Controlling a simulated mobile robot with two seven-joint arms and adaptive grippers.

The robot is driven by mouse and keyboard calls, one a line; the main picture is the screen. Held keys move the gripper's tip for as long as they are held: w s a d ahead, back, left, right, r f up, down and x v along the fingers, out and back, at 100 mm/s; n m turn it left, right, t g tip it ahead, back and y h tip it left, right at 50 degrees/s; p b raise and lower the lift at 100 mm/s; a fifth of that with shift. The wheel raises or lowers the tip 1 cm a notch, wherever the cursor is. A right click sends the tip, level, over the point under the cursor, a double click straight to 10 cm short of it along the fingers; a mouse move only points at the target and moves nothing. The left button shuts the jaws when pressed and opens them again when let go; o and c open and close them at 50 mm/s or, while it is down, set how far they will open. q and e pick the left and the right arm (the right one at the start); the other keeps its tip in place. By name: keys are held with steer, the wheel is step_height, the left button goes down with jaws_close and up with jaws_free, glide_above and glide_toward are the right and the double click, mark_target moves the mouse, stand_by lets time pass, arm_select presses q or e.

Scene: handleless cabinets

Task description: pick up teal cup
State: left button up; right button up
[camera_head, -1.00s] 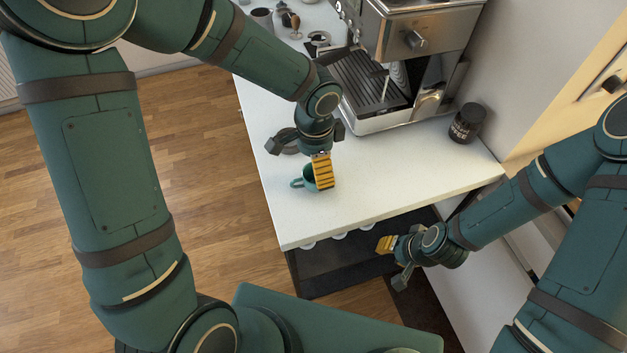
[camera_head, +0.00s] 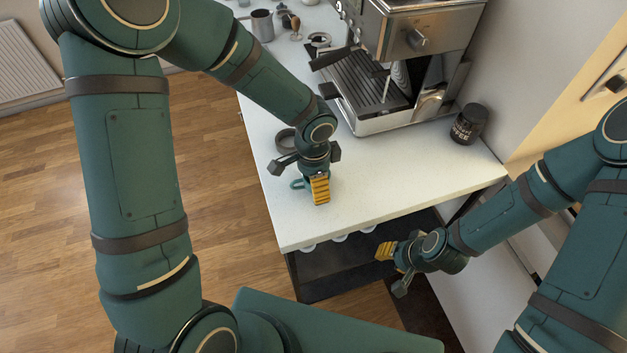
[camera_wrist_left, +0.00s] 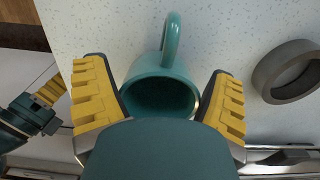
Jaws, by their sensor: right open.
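The teal cup (camera_wrist_left: 162,88) stands on the white counter, its dark opening facing the left wrist camera and its handle pointing away, toward the top of that view. In the head view mostly the handle side of the cup (camera_head: 297,184) shows; my left gripper hides the rest. My left gripper (camera_head: 303,178) is over the cup, its two yellow-padded fingers apart on either side of it in the left wrist view (camera_wrist_left: 158,92). Small gaps show near the fingertips; I cannot tell whether either finger touches. My right gripper (camera_head: 393,268) is open and empty, below the counter's front edge.
An espresso machine (camera_head: 410,60) stands behind, with a black coffee jar (camera_head: 468,124) at its right. A dark grey ring (camera_wrist_left: 288,72) lies near the cup. A grey mug (camera_head: 262,25) stands farther back. The counter's front right (camera_head: 400,180) is clear.

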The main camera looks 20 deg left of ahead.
arm_select(q)
steer(key=c, duration=0.8)
step_height(320, 180, up, 10)
steer(key=shift+s+p, duration=0.1)
steer(key=shift+p, duration=0.9)
